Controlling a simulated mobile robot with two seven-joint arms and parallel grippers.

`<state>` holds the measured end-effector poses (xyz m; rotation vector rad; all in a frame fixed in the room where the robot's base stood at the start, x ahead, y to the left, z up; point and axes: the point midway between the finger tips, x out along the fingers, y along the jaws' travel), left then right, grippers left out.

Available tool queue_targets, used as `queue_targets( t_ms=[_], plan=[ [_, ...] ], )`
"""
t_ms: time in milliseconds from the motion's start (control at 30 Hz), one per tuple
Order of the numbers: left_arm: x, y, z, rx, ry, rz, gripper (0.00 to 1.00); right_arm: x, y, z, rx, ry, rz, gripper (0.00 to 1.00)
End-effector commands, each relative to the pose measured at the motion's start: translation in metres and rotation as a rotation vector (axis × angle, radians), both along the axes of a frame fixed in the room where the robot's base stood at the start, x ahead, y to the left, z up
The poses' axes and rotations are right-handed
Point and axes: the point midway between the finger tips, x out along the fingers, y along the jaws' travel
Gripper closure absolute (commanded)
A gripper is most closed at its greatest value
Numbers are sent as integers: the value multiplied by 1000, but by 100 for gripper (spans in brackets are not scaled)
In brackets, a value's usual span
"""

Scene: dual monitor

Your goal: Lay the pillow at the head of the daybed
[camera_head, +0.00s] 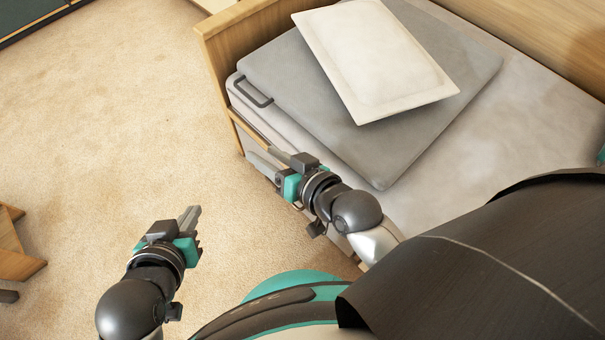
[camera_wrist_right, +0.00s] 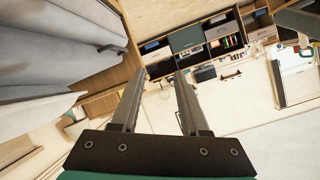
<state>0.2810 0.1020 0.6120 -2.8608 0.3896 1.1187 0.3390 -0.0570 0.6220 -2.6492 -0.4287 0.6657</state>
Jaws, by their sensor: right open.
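The white pillow (camera_head: 375,55) lies at an angle on a grey flat pad (camera_head: 300,92) on the daybed (camera_head: 540,110). The pillow is apart from both grippers. The daybed's wooden end board (camera_head: 228,35) stands beyond the pad's far left corner. My right gripper (camera_head: 258,152) is at the daybed's near left side, beside the pad; its two fingers are apart and empty in the right wrist view (camera_wrist_right: 160,78). My left gripper (camera_head: 193,213) is over the carpet, left of the daybed, with nothing seen in it; its finger gap cannot be made out.
A wooden back panel (camera_head: 560,30) runs along the daybed's far side. A wooden piece of furniture (camera_head: 15,250) stands at the left edge. The carpet (camera_head: 110,110) between is clear. Shelves (camera_wrist_right: 210,45) show in the wrist view.

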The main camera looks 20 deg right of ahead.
Motion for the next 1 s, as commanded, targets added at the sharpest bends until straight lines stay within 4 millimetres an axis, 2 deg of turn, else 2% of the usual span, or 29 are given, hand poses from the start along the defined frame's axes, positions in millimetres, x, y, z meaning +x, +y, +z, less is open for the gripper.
queue_targets(
  t_ms=[100, 300, 433, 1000],
  plan=[
    [0, 0, 0, 0, 0, 0, 100, -28, -16, -6, -211, 82, 64, 55],
    [0, 0, 0, 0, 1, 0, 100, -54, -41, -10, -413, 175, 100, 55],
    [0, 0, -1, 0, 1, -1, 100, -59, -46, -11, -448, 194, 104, 55],
    [-1, 1, -5, 7, 13, -1, 100, -58, -46, -14, -447, 200, 105, 55]
  ],
)
